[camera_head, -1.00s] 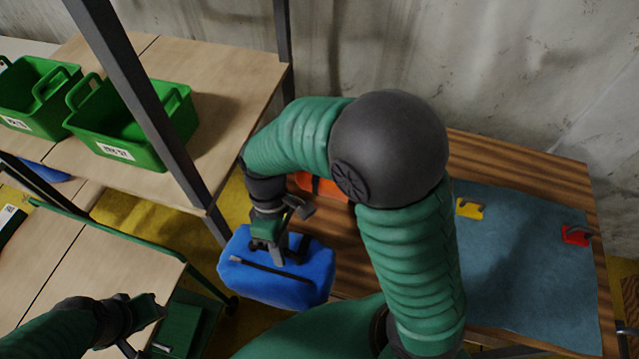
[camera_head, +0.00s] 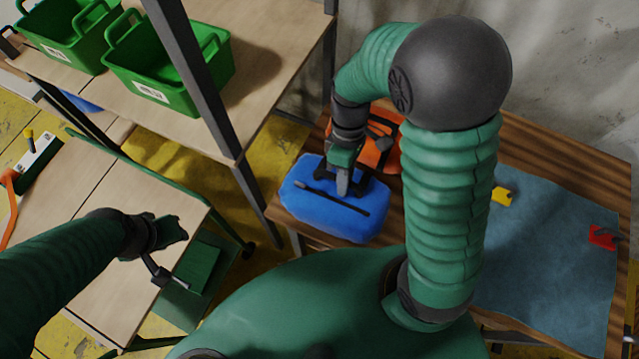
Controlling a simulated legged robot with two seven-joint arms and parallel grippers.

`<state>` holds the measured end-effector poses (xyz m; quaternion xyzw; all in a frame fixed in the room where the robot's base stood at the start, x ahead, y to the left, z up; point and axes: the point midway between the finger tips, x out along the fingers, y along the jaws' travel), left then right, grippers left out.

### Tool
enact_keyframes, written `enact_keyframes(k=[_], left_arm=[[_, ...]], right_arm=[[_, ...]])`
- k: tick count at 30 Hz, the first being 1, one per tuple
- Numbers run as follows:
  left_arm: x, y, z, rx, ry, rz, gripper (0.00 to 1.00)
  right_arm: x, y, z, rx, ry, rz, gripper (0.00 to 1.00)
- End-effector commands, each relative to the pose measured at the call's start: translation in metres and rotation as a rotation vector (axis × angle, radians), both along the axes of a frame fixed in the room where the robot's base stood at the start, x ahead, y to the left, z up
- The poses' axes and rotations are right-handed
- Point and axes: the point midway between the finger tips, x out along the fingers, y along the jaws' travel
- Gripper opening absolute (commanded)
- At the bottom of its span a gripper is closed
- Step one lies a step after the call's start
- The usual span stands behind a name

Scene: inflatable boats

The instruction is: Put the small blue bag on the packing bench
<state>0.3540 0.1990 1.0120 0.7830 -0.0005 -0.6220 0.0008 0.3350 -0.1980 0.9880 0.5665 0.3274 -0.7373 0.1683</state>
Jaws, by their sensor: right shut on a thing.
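The small blue bag (camera_head: 318,212) hangs from my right gripper (camera_head: 343,188), which is shut on its top. The bag appears at the left end of the dark wooden bench (camera_head: 545,165) and covers part of its near left corner. I cannot tell whether the bag touches the benchtop. An orange bag (camera_head: 377,150) lies on the bench just behind it, partly hidden by my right gripper and arm. My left gripper (camera_head: 172,252) is open and empty, near the right edge of the light wooden cart at left.
A blue-grey mat (camera_head: 550,262) with a yellow item (camera_head: 502,195) and a red item (camera_head: 603,236) covers the bench's right part. A shelf (camera_head: 262,95) with a dark upright post holds green totes (camera_head: 165,65). The light cart (camera_head: 120,235) stands at left.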

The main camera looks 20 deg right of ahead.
Motion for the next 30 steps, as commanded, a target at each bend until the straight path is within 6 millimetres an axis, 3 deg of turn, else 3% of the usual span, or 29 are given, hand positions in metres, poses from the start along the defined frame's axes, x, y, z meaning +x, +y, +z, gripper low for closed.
enact_keyframes(k=[3,9,13,20,27,28,30], left_arm=[[0.0,0.0,0.005,0.0,0.0,0.0,0.36],[0.0,0.0,0.008,0.0,0.0,0.0,0.36],[0.0,0.0,0.009,0.0,0.0,0.0,0.36],[0.0,0.0,0.011,0.0,0.0,0.0,0.36],[0.0,0.0,0.01,0.0,0.0,0.0,0.36],[0.0,0.0,0.01,0.0,0.0,0.0,0.36],[0.0,0.0,0.01,0.0,0.0,0.0,0.36]], right_arm=[[-0.002,-0.027,0.0,-0.001,-0.001,-0.004,0.0],[-0.004,-0.056,-0.003,-0.002,-0.001,-0.001,0.0],[-0.005,-0.06,-0.008,-0.001,0.001,0.002,0.0],[-0.005,-0.062,-0.038,-0.001,0.001,0.002,0.0],[-0.005,-0.061,-0.04,-0.002,-0.001,0.002,0.0],[-0.005,-0.062,-0.041,-0.002,-0.001,0.002,0.2],[-0.005,-0.061,-0.041,-0.002,-0.001,0.002,0.29]])
